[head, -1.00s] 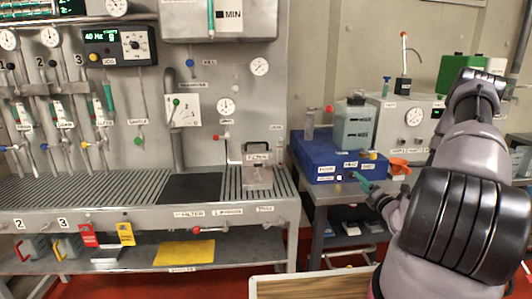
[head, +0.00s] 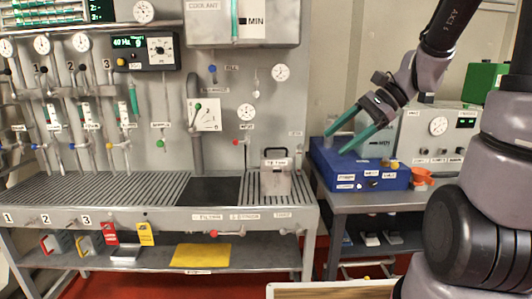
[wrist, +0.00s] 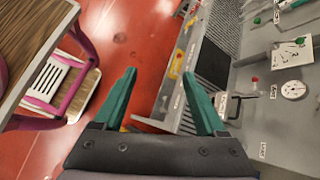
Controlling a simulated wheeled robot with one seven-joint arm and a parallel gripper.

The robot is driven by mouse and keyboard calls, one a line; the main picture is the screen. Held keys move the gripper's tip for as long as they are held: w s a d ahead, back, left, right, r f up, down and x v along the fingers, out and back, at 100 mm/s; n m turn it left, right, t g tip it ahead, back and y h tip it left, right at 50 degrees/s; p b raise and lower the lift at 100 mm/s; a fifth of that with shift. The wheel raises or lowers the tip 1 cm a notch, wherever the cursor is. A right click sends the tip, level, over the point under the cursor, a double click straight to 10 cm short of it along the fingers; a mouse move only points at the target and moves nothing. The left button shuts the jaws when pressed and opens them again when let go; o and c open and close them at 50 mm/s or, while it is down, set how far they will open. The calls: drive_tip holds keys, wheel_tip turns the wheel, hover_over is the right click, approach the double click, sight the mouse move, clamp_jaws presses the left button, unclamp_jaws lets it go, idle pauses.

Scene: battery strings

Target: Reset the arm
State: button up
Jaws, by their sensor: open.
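My gripper (head: 349,133) is raised in front of the blue case on the side table in the head view, its green fingers pointing down and to the left. In the wrist view the two green fingers of my gripper (wrist: 163,95) are spread apart with nothing between them. My arm (head: 425,75) reaches in from the right, bent upward and out of the top of the picture. The gripper's fingers hide part of what stands on the blue case (head: 345,178).
A grey bench (head: 110,213) with slatted top, gauges and valves is at the left. A metal container (head: 276,184) stands on it. An orange funnel (head: 421,176) is on the side table. A wooden tabletop (wrist: 30,40) and red floor (wrist: 145,30) show in the wrist view.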

drive_tip(key=s+d+r+n+t+h, duration=0.6)
drive_tip(key=s+d+r+n+h, duration=0.1)
drive_tip(key=r, duration=0.3)
drive_tip(key=shift+n, duration=0.8)
